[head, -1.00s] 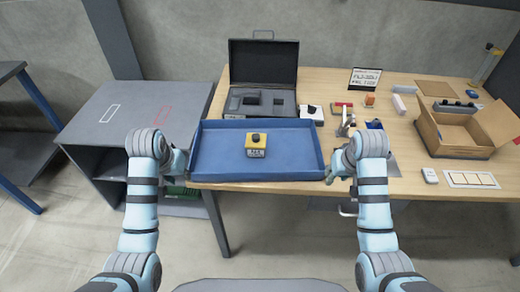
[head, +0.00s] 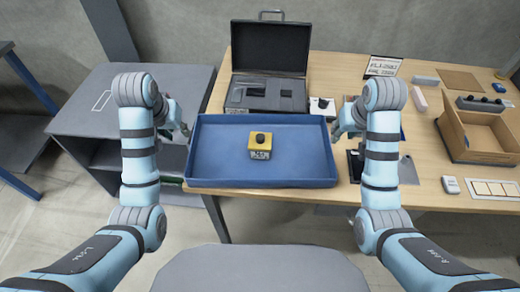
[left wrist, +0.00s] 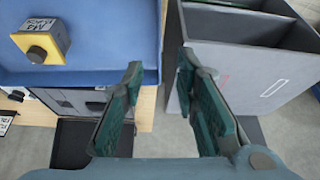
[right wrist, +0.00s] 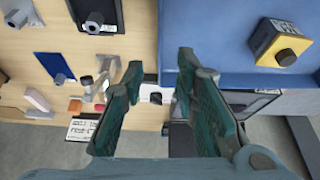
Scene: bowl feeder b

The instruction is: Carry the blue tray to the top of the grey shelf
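The blue tray (head: 215,172) sits at the front left of the wooden table, its front wall near the table edge. A yellow box with a black knob (head: 260,146) is in it. The grey shelf (head: 82,95) stands left of the table, its top partly hidden by my left arm. My left gripper (head: 184,130) is open at the tray's left wall; in the left wrist view the tray rim (left wrist: 158,50) shows between its fingers. My right gripper (head: 335,131) is open at the right wall; in the right wrist view the rim (right wrist: 160,45) shows between its fingers.
An open black case (head: 266,92) stands behind the tray. A cardboard box (head: 480,140), a white remote (head: 451,185) and small parts lie to the right. The visible shelf top bears only a white outline. A dark rack with blue legs (head: 30,75) is at far left.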

